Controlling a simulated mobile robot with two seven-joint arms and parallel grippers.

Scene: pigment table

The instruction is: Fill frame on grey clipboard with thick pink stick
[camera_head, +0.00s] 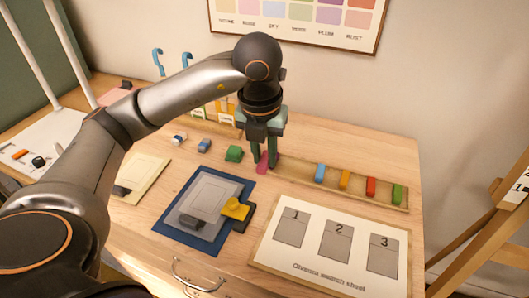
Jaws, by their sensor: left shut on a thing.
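My left gripper (264,160) points down above the table, near the left end of a wooden stick tray. It is shut on a pink stick (262,163), whose lower part shows between and beside the fingers; the fingers hide the rest. I cannot tell whether the stick touches the tray or table. The grey clipboard (217,188), with a pale outlined frame (203,194) on it, lies on a blue mat (168,217) to the lower left of the gripper. A dark grey clip (189,222) is at its near edge. My right gripper is not in view.
The wooden tray (300,176) holds blue (320,173), orange (344,180), red (370,187) and green (397,195) sticks. A yellow block (235,208) sits by the clipboard's right edge. A numbered swatch sheet (318,267) lies front right.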

